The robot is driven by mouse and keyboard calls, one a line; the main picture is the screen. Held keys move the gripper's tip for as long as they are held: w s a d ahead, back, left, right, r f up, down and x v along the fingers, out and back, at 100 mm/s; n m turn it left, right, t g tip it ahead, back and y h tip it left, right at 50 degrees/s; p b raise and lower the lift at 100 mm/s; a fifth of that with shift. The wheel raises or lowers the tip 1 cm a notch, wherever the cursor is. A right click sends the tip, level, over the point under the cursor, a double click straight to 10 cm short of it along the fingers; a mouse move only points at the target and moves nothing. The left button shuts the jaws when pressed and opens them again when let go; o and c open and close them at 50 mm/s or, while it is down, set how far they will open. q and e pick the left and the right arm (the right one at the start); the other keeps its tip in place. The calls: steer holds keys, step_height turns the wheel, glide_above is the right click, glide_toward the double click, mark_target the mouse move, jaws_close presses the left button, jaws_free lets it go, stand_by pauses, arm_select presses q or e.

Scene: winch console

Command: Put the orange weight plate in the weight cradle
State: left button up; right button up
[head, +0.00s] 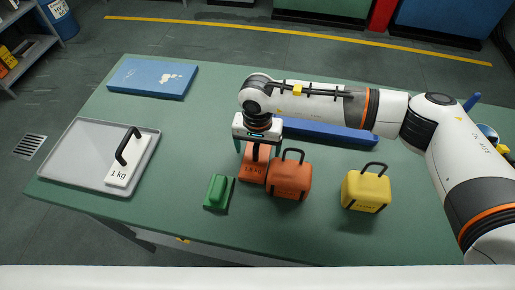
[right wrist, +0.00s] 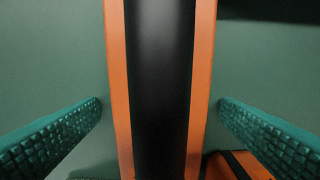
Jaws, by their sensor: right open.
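The orange weight plate (head: 249,172), marked with a kg figure and carrying a black handle, stands on the green table near the middle. My right gripper (head: 257,149) is over its top with the fingers open, one on each side. In the right wrist view the orange plate (right wrist: 119,90) with a wide black band lies between the teal finger pads, with gaps on both sides. A shallow grey tray (head: 82,150) at the left holds a white 1 kg plate (head: 120,174); I cannot tell for sure that this tray is the weight cradle. My left gripper is out of view.
A darker orange block (head: 289,181) stands close right of the plate. A green block (head: 217,191) is at its front left, a yellow block (head: 366,191) farther right. A long blue bar (head: 325,132) and a blue slab (head: 152,79) lie behind. The table between tray and plate is clear.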

jaws_close()
steer(key=shift+w+r, duration=0.15)
steer(key=shift+r, duration=0.05)
